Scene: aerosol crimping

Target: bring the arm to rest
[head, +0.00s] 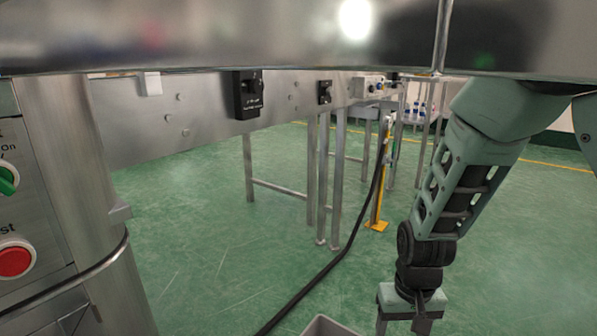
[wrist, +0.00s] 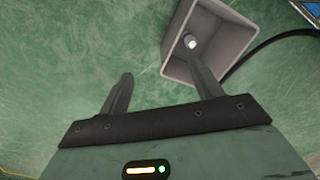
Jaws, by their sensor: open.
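My gripper (head: 405,322) hangs down at the lower right of the head view, over the green floor, with its fingers partly cut off by the picture's bottom edge. In the wrist view my gripper (wrist: 158,66) has its two fingers spread apart, with nothing between them. The right finger overlaps a grey open bin (wrist: 236,42) in the picture. A small white-ended object (wrist: 190,41) shows inside the bin, near the tip of that finger; whether they touch I cannot tell.
The bin's rim (head: 328,325) shows at the bottom of the head view. A black cable (head: 318,280) runs across the floor to a yellow-footed post (head: 378,210). A steel machine frame (head: 170,115) stands behind. A control panel with a red button (head: 15,261) is at left.

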